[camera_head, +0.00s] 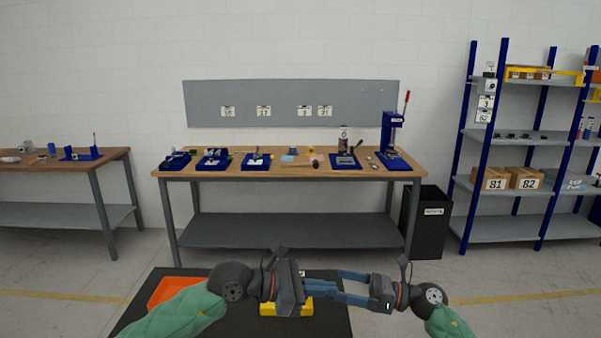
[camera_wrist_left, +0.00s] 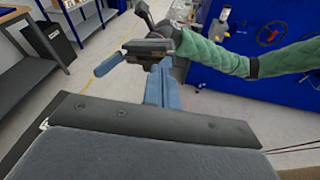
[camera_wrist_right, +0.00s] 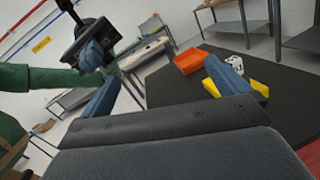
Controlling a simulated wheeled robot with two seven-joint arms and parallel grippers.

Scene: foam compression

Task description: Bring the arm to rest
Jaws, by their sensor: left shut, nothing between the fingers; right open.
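My left gripper (camera_head: 305,287) comes in from the left over the dark top in front. Its blue fingers (camera_wrist_left: 162,88) are together with nothing between them in the left wrist view. My right gripper (camera_head: 338,284) comes in from the right, facing it. Its blue fingers stand apart and empty; in the right wrist view a gap shows between them (camera_wrist_right: 168,92). The two grippers are close together in the head view, where the left fingertips are hard to pick out. I cannot tell whether they touch.
An orange tray (camera_head: 167,289) and a yellow item (camera_head: 306,308), partly hidden by my grippers, lie on the dark top (camera_head: 335,322). A workbench (camera_head: 250,172) with blue fixtures stands beyond clear floor. A black bin (camera_head: 432,225) and blue-framed shelves (camera_head: 497,135) are at right.

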